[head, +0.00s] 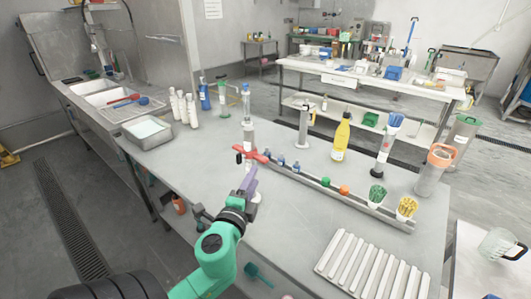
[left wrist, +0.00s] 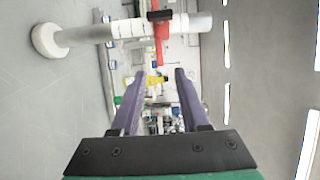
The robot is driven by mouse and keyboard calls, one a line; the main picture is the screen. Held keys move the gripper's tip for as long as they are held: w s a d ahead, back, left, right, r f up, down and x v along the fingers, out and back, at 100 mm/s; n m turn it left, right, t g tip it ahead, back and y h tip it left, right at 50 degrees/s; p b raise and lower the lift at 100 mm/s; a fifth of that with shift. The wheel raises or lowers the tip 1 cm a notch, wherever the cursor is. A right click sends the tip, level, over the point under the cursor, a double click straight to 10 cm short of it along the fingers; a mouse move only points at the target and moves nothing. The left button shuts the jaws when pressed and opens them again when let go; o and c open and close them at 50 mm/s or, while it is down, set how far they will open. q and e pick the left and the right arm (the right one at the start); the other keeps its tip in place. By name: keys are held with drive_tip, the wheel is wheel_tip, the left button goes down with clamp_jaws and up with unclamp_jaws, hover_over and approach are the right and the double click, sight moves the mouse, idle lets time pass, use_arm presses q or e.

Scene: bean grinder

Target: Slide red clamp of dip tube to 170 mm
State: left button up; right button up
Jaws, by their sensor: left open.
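The dip tube (head: 248,131) stands upright near the middle of the table in the head view. Its red clamp (head: 250,156) is around it with arms sticking out. In the left wrist view, turned on its side, the pale tube (left wrist: 100,31) runs across the top with a round white base (left wrist: 48,41) at left. The red clamp (left wrist: 161,38) shows there too, with a dark part at its top. My left gripper (head: 250,172), with purple fingers, is open just in front of the tube. Its fingertips (left wrist: 160,72) point towards the clamp, with nothing between them. The scale marks are too small to read.
A long metal rack (head: 330,193) with small bottles, coloured balls and brush cups runs right of the tube. A ribbed white tray (head: 372,266) lies at front right. A metal pan (head: 147,132) and white bottles stand at left. Bare table lies left of my gripper.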

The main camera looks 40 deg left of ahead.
sight(264, 157)
use_arm(q)
drive_tip(key=p+x, duration=0.2)
drive_tip(key=x, duration=1)
drive_tip(key=shift+w+a, duration=0.3)
drive_tip(key=shift+c, duration=0.3)
clamp_jaws()
drive_tip(key=shift+f, duration=0.1)
